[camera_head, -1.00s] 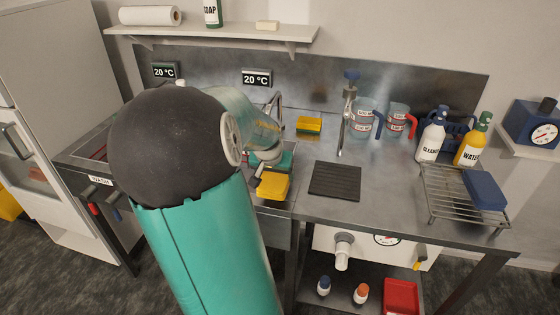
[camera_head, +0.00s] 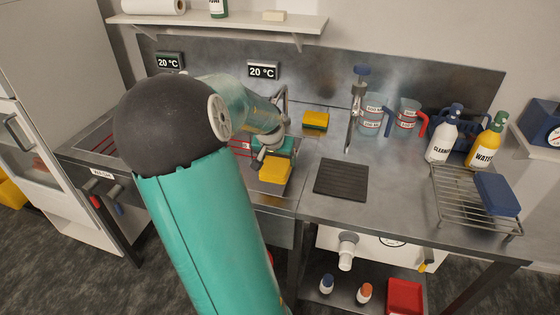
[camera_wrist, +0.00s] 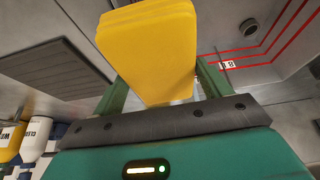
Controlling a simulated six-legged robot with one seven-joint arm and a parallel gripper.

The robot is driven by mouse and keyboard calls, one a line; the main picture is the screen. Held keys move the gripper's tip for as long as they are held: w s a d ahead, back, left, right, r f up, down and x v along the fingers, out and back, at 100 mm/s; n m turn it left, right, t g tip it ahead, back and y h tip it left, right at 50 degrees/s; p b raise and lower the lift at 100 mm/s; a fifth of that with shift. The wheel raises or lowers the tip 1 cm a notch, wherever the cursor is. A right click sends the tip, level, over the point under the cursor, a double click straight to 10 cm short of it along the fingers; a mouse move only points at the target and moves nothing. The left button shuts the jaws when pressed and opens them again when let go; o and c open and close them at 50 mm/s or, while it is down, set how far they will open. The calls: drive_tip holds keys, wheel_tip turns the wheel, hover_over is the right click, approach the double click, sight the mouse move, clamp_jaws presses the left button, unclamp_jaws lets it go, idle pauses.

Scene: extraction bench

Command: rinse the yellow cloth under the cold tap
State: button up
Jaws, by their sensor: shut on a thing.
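The yellow cloth (camera_wrist: 150,45) is a thick folded pad between the two green fingers of my gripper (camera_wrist: 160,85) in the wrist view. My gripper is shut on it. In the head view the cloth (camera_head: 275,170) hangs over the bench's front part, left of the dark mat. My arm hides much of the sink area. A curved metal tap (camera_head: 283,100) rises behind my gripper, partly hidden. A tap-like metal column with a blue top (camera_head: 361,72) stands farther right. I cannot tell which is the cold tap. No water stream shows.
A yellow-and-green sponge (camera_head: 315,121) lies at the back. The dark ribbed mat (camera_head: 341,180) is empty. Two measuring jugs (camera_head: 372,117), bottles (camera_head: 443,138) and a wire rack (camera_head: 460,205) with a blue block (camera_head: 496,194) stand right.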

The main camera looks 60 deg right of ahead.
sight(282, 164)
drive_tip(key=w+d+f, duration=0.2)
drive_tip(key=w+d, duration=0.5)
idle(0.6)
drive_tip(key=shift+d, duration=0.1)
idle(0.4)
drive_tip(key=shift+s+a, duration=2.75)
drive_tip(key=shift+a, duration=0.1)
drive_tip(key=shift+s+a+r, duration=1.55)
drive_tip(key=shift+a+r, duration=0.05)
drive_tip(key=shift+r, duration=0.2)
drive_tip(key=shift+s+a+r, duration=0.1)
drive_tip(key=shift+s+a, duration=0.05)
drive_tip(key=shift+s, duration=0.1)
